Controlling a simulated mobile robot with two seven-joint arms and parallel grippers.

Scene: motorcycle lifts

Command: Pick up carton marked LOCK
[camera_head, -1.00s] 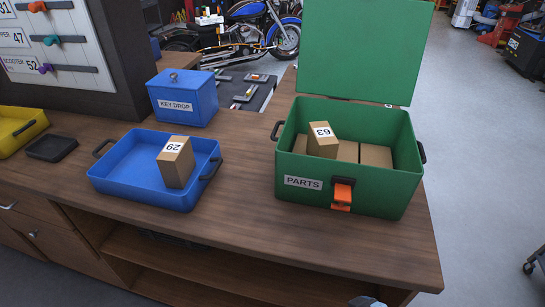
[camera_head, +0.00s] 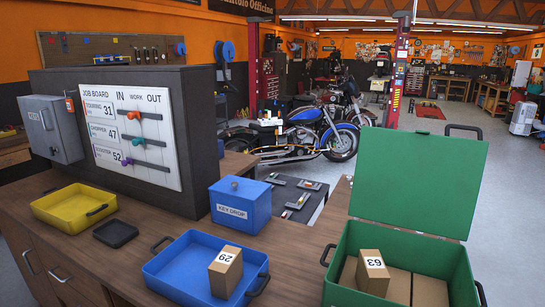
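No carton that reads LOCK shows in this view. One brown carton (camera_head: 226,277) with a white label, reading 29 or 62 depending on which way up it is, stands in the blue tray (camera_head: 172,274) on the bench. Another brown carton (camera_head: 370,279), its label reading 63, sits on top of other plain cartons (camera_head: 428,290) in the green box (camera_head: 338,290), whose lid (camera_head: 420,178) stands open. The labels of the lower cartons are not visible. Neither of my grippers is in view.
A blue KEY DROP box (camera_head: 240,212), a small black tray (camera_head: 115,234) and a yellow tray (camera_head: 72,222) stand on the wooden bench. A job board (camera_head: 130,135) with colored sliders stands behind them. Motorcycles (camera_head: 318,132) and a red lift post (camera_head: 400,70) are beyond, with open floor at the right.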

